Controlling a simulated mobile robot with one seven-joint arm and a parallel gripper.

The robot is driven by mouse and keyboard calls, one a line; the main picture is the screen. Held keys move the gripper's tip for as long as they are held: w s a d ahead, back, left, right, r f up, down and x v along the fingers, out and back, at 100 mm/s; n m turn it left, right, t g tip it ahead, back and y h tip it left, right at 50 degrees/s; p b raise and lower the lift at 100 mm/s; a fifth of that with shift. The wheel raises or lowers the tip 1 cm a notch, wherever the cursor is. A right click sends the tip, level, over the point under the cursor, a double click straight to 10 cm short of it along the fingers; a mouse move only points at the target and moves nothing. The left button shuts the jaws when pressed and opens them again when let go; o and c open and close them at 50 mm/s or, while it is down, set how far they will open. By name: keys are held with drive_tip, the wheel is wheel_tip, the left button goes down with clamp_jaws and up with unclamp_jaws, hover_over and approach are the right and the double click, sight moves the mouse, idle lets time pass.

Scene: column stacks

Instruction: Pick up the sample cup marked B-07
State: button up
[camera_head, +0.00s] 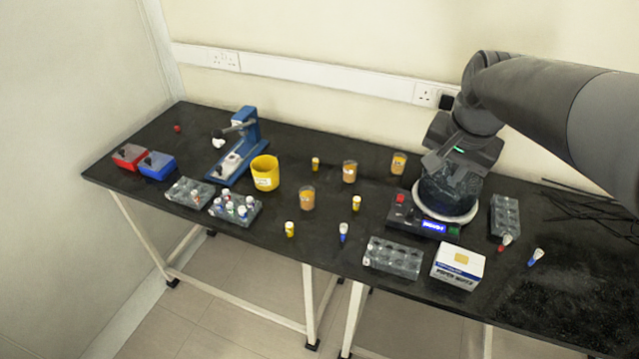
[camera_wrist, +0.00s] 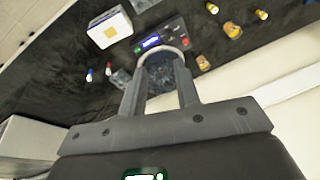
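Three clear cups with orange contents stand upright on the black bench in the head view: a front cup (camera_head: 307,198), a middle cup (camera_head: 349,172) and a back cup (camera_head: 398,163). Their markings are too small to read, so I cannot tell which is B-07. An orange cup (camera_wrist: 232,30) also shows at the upper right of the wrist view. My gripper (camera_wrist: 166,75) is open, with nothing between its fingers. It hangs over the round-topped device with a blue display (camera_head: 433,226), to the right of the cups.
Small yellow vials (camera_head: 356,202) stand among the cups. A yellow tub (camera_head: 265,172) and a blue press-like device (camera_head: 240,140) are to the left. A clear rack (camera_head: 393,258) and a white box (camera_head: 458,265) sit near the front edge. Black cables (camera_head: 585,205) lie at right.

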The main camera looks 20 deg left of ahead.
drive_tip(key=w+a+f+m+g, duration=0.1)
drive_tip(key=w+a+f, duration=0.1)
drive_tip(key=w+a, duration=0.25)
drive_tip(key=w+a+f, duration=0.3)
drive_tip(key=a, duration=0.3)
drive_tip(key=m+g, duration=0.2)
hover_over(312, 209)
drive_tip(key=shift+h, duration=0.4)
wheel_tip(312, 209, down, 15)
drive_tip(key=shift+f, duration=0.1)
wheel_tip(312, 209, down, 5)
drive_tip(key=shift+a+r, duration=0.15)
drive_tip(key=shift+w+f, duration=0.1)
drive_tip(key=shift+f, duration=3)
drive_tip(key=shift+c, duration=0.2)
clamp_jaws()
